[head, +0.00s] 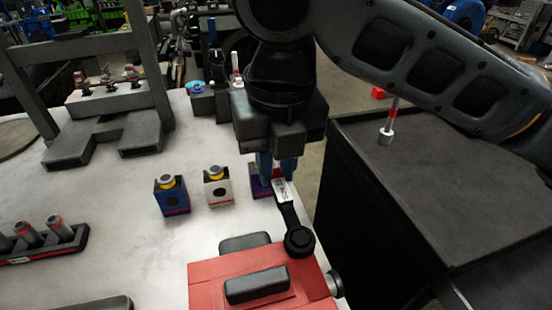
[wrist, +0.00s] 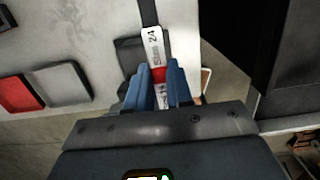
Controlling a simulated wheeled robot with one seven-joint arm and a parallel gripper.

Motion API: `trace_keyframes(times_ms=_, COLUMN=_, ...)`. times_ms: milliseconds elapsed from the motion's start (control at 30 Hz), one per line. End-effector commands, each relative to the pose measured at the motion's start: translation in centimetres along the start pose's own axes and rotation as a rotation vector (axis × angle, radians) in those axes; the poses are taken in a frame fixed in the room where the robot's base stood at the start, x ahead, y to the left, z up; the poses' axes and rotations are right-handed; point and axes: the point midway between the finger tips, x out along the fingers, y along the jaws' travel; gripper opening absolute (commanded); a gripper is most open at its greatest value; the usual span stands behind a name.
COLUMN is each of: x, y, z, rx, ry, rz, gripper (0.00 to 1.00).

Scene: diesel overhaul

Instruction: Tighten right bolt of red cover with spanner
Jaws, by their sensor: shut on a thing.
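The red cover (head: 213,283) is at the bottom centre of the head view, with a black raised block (head: 257,284) on its top. My gripper (head: 277,172) points down just beyond the cover and is shut on the spanner (head: 287,205). The spanner is dark with a white label and a red band. Its round black head (head: 299,241) lies over the cover's far right corner; the bolt there is hidden, and I cannot tell how the head sits on it. In the wrist view the blue fingers (wrist: 158,88) grip the spanner's handle (wrist: 152,45), labelled "Size 24".
A blue block (head: 171,197) and a white block (head: 217,190) stand left of my gripper; a purple block (head: 258,186) is partly behind it. A dark cabinet (head: 440,165) with an upright rod (head: 388,128) is at right. A rack of cylinders (head: 45,245) is at left.

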Motion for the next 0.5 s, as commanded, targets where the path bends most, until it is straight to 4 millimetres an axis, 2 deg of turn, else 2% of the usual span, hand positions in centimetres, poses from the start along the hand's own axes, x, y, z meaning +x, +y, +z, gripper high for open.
trace_keyframes(times_ms=333, x=0.0, y=-0.2, z=0.0, rx=0.016, ry=0.0, rz=-0.001, gripper=0.0)
trace_keyframes(times_ms=500, x=-0.3, y=-2.0, z=-0.3, rx=0.198, ry=0.001, rz=-0.022, gripper=0.0)
